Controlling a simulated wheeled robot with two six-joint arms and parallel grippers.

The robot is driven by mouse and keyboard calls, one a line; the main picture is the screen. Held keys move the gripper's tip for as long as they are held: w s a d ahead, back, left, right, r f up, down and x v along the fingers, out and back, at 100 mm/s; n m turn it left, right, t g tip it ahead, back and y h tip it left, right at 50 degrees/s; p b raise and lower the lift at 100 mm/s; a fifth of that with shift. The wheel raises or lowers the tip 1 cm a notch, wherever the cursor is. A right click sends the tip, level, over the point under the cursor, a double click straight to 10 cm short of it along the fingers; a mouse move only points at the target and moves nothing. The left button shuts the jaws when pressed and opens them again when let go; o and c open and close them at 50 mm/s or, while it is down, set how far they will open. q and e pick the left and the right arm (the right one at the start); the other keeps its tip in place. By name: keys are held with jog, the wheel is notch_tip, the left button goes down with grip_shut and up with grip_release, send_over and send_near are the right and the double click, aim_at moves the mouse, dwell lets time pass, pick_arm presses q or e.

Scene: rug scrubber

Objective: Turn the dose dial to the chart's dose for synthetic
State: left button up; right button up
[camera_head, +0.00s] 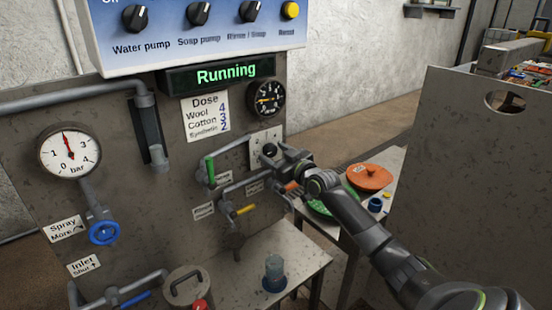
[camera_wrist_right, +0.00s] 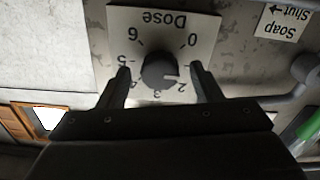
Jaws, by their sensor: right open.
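The dose dial (camera_wrist_right: 158,72) is a dark round knob on a pale plate (camera_wrist_right: 120,22) marked 0 to 6, upside down in the right wrist view. A pale mark on the knob points toward the side of 1 and 2; its exact setting is hard to tell. My right gripper (camera_wrist_right: 160,85) is open, its fingers on either side of the knob; I cannot tell if they touch it. In the head view the right gripper (camera_head: 271,153) covers part of the dial plate (camera_head: 264,135). The dose chart (camera_head: 206,116) reads Wool 4, Cotton 3, Synthetic 2. My left gripper is out of view.
A green-handled valve (camera_head: 210,170) and a yellow-handled valve (camera_head: 245,210) sit left of and below the gripper. The display (camera_head: 222,73) reads Running. A round gauge (camera_head: 266,99) is above the dial. A side table holds an orange lid (camera_head: 369,178). A grey panel (camera_head: 480,170) stands right.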

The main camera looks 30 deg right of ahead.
jog(key=c, duration=1)
jog(key=shift+m, duration=0.3)
jog(key=m+p, duration=0.1)
jog(key=m, duration=0.2)
jog(key=shift+r+m+p, duration=0.1)
jog(key=shift+m+p, duration=0.75)
jog(key=shift+m, duration=1.05)
jog(key=o, duration=1)
